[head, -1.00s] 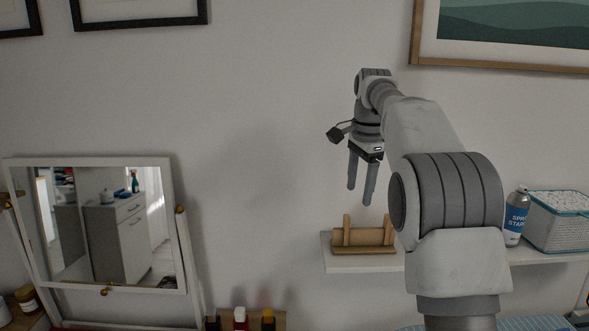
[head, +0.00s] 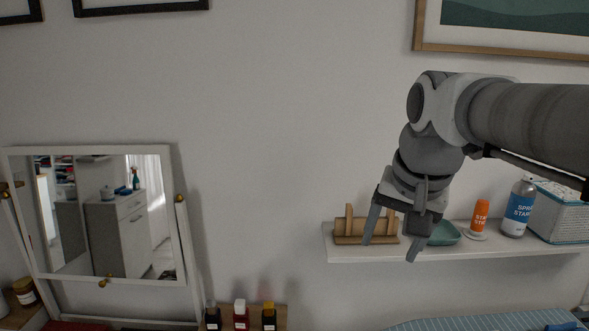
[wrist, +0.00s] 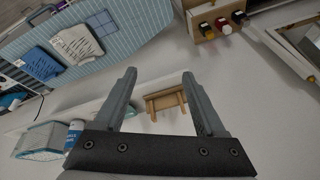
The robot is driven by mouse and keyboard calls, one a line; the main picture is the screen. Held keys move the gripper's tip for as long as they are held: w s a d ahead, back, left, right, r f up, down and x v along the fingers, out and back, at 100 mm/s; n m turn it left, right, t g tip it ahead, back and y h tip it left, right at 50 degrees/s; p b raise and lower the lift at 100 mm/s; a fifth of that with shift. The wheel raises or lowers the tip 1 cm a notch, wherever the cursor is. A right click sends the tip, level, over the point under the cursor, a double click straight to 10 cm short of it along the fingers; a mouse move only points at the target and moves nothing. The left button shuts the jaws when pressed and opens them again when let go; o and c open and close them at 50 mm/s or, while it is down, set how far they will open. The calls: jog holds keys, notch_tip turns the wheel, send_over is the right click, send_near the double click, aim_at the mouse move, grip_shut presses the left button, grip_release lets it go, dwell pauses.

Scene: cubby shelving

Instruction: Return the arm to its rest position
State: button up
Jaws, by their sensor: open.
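My gripper (head: 391,238) hangs in the air in front of the white wall shelf (head: 480,246), its fingers pointing down. The fingers are spread with nothing between them. My arm comes in from the right edge of the head view.
On the shelf are a teal bowl (head: 444,234), an orange bottle (head: 480,217), a spray starch can (head: 518,208) and a basket (head: 561,212). Several small bottles (head: 240,315) stand low in the middle. A tilting mirror (head: 105,215) stands left. The wall between is clear.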

jog(key=s+f+n+t+b, duration=0.1)
jog(key=s+f+n, duration=0.4)
jog(key=s+f, duration=0.6)
jog(key=shift+s+a+b, duration=0.25)
jog(key=shift+s+b, duration=0.05)
jog(key=shift+s, duration=0.5)
jog(key=shift+f, duration=0.1)
